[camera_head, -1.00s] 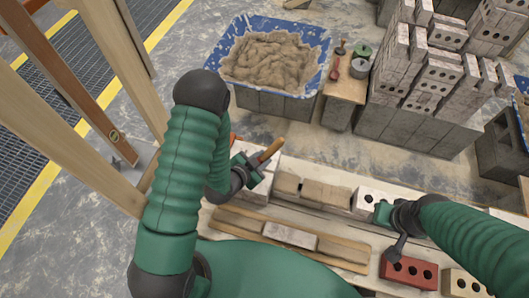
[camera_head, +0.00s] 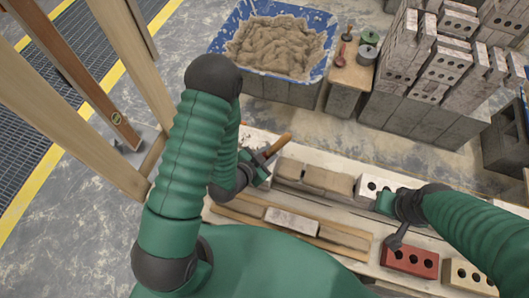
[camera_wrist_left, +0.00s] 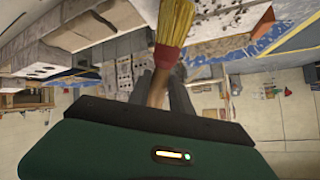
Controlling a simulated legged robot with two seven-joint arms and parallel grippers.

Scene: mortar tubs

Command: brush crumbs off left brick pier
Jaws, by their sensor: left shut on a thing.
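My left gripper (camera_head: 258,168) is shut on a brush. In the left wrist view the brush's yellow bristles with a red band (camera_wrist_left: 174,25) show ahead of the gripper. Beside the gripper is a row of bricks with tan tops (camera_head: 328,180); I cannot tell which part is the left pier.
A wooden plank (camera_head: 345,237) bearing a pale block (camera_head: 292,221) lies in front of the bricks. A red holed brick (camera_head: 409,260) is at right. A blue mortar tub (camera_head: 328,62), a small stand (camera_head: 345,98) and brick stacks (camera_head: 425,75) stand behind. Timber posts (camera_head: 125,90) rise at left.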

